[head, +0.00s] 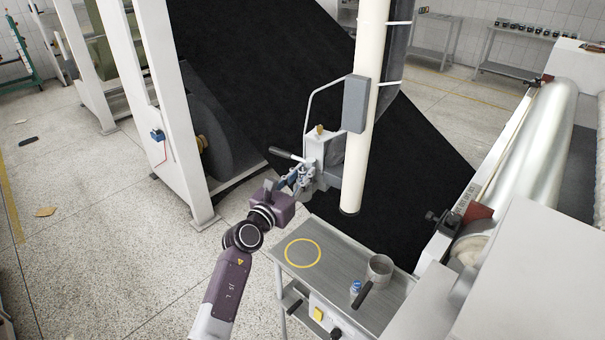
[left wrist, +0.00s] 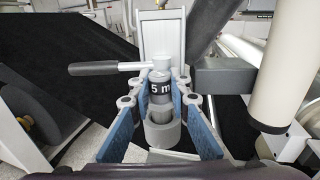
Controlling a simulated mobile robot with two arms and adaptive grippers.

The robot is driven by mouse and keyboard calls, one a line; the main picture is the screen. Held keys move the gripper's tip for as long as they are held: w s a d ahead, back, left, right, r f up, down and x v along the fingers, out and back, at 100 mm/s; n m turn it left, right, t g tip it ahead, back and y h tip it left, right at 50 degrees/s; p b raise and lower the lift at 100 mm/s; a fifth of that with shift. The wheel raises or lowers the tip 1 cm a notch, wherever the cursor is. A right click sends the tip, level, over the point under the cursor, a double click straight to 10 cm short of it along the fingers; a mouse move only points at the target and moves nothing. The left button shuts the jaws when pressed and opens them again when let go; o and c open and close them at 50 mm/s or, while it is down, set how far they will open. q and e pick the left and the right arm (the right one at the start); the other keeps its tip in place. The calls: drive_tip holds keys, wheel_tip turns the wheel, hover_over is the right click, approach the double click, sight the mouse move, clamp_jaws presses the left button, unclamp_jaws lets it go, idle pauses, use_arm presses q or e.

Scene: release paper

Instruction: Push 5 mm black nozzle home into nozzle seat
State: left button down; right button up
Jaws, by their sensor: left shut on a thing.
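The nozzle (left wrist: 160,85) is a grey cylinder with a black band marked "5 m", upright in the left wrist view. My left gripper (left wrist: 160,112) is shut on it, with blue-padded fingers on both sides. In the head view my left gripper (head: 290,184) is at the grey seat block on the machine. The nozzle seat (left wrist: 174,38) shows as a light grey housing directly behind and around the nozzle's top. A lever with a dark handle (left wrist: 93,68) sticks out to the left. I cannot tell how deep the nozzle sits. My right gripper is not in view.
A cream vertical tube (head: 366,110) with a grey box stands just right of the gripper. Below is a metal cart (head: 330,250) with a yellow ring, a grey cup (head: 380,270) and a small blue-capped bottle (head: 355,288). A white frame (head: 170,120) stands at left.

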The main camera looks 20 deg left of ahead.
use_arm(q)
drive_tip(key=shift+f+b, duration=0.45)
drive_tip(key=shift+f, duration=0.25)
drive_tip(key=c, duration=1.7)
unclamp_jaws()
drive_tip(key=shift+c, duration=0.2)
drive_tip(key=s+a, duration=0.1)
drive_tip(key=s, duration=1.1)
drive_tip(key=shift+a, duration=0.35)
